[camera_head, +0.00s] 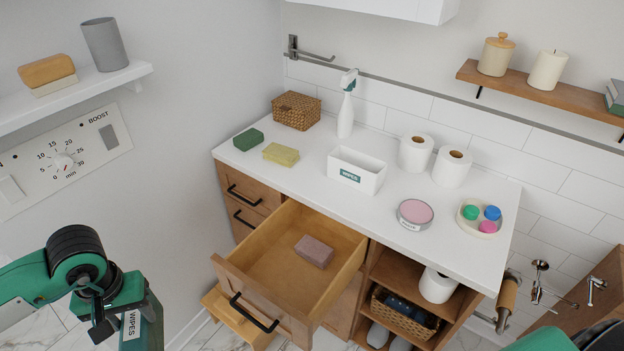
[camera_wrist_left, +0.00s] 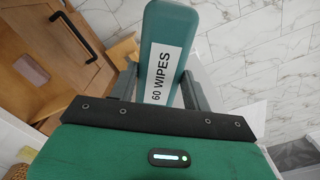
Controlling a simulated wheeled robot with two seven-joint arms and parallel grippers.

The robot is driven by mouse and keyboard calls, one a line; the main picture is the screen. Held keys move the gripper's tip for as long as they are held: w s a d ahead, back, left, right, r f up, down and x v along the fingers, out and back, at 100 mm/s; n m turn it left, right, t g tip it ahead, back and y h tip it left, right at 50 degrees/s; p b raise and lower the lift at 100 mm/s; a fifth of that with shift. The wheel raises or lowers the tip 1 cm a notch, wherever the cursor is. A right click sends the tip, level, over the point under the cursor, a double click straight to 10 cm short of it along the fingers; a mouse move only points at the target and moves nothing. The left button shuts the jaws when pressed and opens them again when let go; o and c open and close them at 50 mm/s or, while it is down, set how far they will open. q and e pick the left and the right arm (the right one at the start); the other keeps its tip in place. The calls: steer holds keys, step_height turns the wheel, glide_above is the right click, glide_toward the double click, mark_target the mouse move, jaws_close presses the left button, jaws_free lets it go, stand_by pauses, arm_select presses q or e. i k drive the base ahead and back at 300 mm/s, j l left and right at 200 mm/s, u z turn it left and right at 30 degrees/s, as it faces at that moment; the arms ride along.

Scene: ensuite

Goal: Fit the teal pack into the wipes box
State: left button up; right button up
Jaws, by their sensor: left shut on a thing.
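The teal pack (camera_head: 153,325) has a white label reading "60 WIPES". It hangs in my left gripper (camera_head: 118,308) at the lower left of the head view, away from the counter. In the left wrist view the pack (camera_wrist_left: 176,28) stands between the two fingers of the left gripper (camera_wrist_left: 160,88), which is shut on it. The wipes box (camera_head: 369,184) is a white open-topped box with a teal "WIPES" label, standing on the white counter. Its inside looks empty. Only part of my right arm shows at the bottom right; its gripper is out of view.
An open drawer (camera_head: 262,259) with a mauve block (camera_head: 314,251) juts out below the counter (camera_head: 300,165). Near the box are a yellow sponge (camera_head: 281,154), toilet rolls (camera_head: 415,154), a pink-topped tin (camera_head: 415,213) and a spray bottle (camera_head: 345,117). A shelf (camera_head: 75,95) hangs at upper left.

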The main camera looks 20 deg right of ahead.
mark_target(355, 178)
steer(key=j+z, duration=0.15)
steer(key=z, duration=1.1)
